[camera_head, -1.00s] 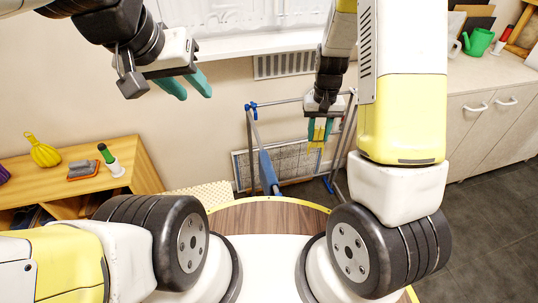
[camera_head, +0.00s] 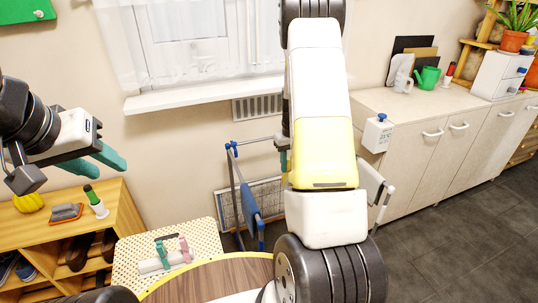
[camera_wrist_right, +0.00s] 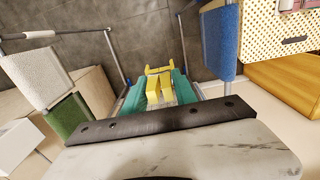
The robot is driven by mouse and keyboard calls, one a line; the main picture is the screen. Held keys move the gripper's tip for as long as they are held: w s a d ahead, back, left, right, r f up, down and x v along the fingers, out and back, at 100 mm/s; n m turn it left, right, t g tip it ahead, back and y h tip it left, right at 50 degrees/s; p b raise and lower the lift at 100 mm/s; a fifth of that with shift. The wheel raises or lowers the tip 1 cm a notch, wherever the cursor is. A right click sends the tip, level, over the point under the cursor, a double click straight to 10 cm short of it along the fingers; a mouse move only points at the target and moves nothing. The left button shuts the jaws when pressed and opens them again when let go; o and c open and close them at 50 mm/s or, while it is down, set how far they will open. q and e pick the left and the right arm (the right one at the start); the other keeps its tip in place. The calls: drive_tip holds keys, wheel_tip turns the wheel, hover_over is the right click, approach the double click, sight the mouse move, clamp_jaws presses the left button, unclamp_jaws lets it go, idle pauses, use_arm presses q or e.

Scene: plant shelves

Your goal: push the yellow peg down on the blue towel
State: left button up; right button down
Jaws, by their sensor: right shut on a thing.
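The blue towel (camera_head: 250,203) hangs on the drying rack (camera_head: 235,170) in the head view; it also hangs at upper right in the right wrist view (camera_wrist_right: 222,42). My right gripper (camera_wrist_right: 160,82) is shut on the yellow peg (camera_wrist_right: 153,90), between its teal fingers. The peg is apart from the blue towel, to its left in the wrist view, over the gap between the rack's rails. In the head view my right arm hides the peg and most of this gripper. My left gripper (camera_head: 97,162) is open and empty at the left, away from the rack.
A dotted stand (camera_head: 205,237) holds green and pink pegs on a pale roll. A wooden shelf (camera_head: 125,205) stands left, a pale cabinet (camera_head: 420,140) right. White (camera_wrist_right: 35,77) and green (camera_wrist_right: 70,116) cloths hang on the rack's left in the wrist view.

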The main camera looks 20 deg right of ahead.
drive_tip(key=shift+a, duration=7.7)
drive_tip(key=shift+s+f, duration=0.15)
drive_tip(key=shift+f, duration=1.1)
drive_tip(key=shift+s+f, duration=0.15)
drive_tip(key=shift+f, duration=1.05)
drive_tip(key=c, duration=0.9)
unclamp_jaws()
